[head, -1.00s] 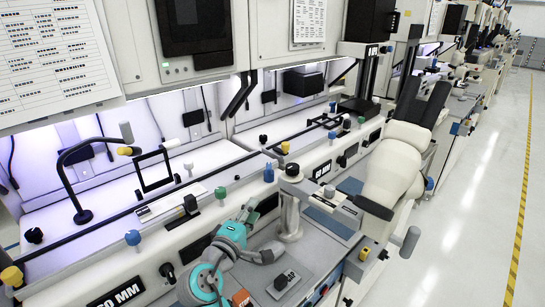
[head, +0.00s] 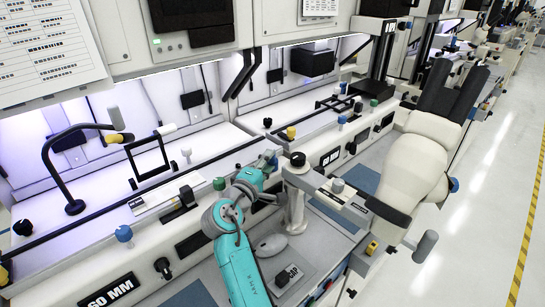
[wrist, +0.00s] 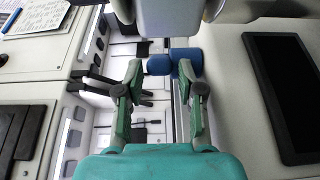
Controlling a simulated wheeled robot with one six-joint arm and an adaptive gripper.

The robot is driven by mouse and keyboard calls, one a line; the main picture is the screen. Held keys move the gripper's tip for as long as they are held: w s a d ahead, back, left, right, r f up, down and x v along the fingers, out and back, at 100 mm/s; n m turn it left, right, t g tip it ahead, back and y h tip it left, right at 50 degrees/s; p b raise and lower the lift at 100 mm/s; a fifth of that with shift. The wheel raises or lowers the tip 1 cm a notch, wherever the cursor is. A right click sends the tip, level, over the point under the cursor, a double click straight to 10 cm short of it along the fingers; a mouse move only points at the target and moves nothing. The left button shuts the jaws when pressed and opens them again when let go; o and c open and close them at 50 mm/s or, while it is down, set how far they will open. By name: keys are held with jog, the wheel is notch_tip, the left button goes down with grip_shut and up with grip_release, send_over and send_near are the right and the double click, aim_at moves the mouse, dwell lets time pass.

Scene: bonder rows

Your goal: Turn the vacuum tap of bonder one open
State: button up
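A blue tap (wrist: 160,65) with a rounded cross-shaped handle shows in the wrist view, just beyond my fingertips and nearer the right finger. My gripper (wrist: 160,78) is open, with one green-padded finger on each side and nothing held. I cannot tell whether a finger touches the tap. In the head view my gripper (head: 268,168) is at the machine's front ledge, by the grey post, and largely hides the tap there. The frames do not show clearly which bonder this tap belongs to.
A grey post with a black knob (head: 297,160) stands close right of my gripper. A green knob (head: 220,184) and another blue knob (head: 124,233) sit along the ledge to the left. A white microscope body (head: 415,160) is at the right. The aisle floor is clear.

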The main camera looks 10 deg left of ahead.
aim_at(270, 162)
jog(key=shift+x, duration=1.55)
grip_shut()
jog(key=shift+d+y, duration=0.1)
jog(key=shift+y, duration=0.2)
jog(key=shift+n+y, duration=0.7)
